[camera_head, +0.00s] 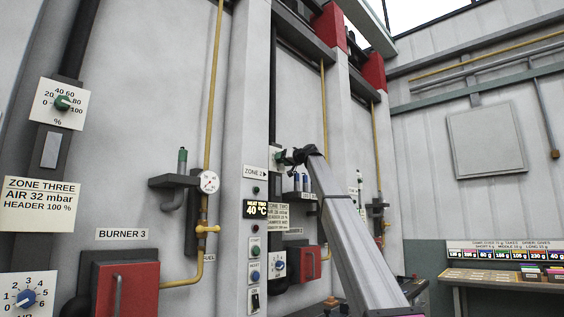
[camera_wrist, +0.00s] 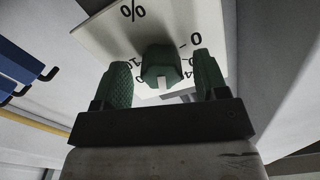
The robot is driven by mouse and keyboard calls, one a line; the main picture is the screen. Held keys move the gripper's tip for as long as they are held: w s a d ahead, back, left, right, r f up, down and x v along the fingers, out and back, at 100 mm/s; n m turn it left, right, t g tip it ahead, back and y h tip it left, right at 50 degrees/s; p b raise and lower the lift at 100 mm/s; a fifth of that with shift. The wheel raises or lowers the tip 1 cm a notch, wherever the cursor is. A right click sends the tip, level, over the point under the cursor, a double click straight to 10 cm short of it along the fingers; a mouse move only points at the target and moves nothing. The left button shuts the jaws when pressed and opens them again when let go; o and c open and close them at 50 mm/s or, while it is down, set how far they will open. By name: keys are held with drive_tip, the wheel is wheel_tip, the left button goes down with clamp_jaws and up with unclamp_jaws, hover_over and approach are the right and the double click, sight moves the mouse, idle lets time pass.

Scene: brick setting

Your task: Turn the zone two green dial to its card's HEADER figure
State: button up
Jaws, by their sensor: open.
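The zone two green dial (camera_wrist: 158,66) sits on a white plate (camera_wrist: 185,20) marked % in the wrist view, which shows the plate roughly upside down. Its white pointer mark faces the bottom of the picture; the numbers there are partly hidden, so I cannot tell its exact setting. My gripper (camera_wrist: 161,60) is open, with one green-padded finger on each side of the dial; contact is not clear. In the head view my gripper (camera_head: 284,157) is at the wall by the ZONE 2 sign (camera_head: 255,172). The ZONE TWO card (camera_head: 278,216) hangs below; its HEADER figure is too small to read.
A display (camera_head: 256,209) reads 40 °C. Blue knobs, red burner boxes (camera_head: 124,289) and yellow pipes line the wall. Blue hooked things (camera_wrist: 20,70) show in the wrist view.

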drive_tip(key=shift+w+a, duration=0.25)
drive_tip(key=shift+a, duration=0.05)
drive_tip(key=c, duration=0.9)
drive_tip(key=shift+c, duration=0.2)
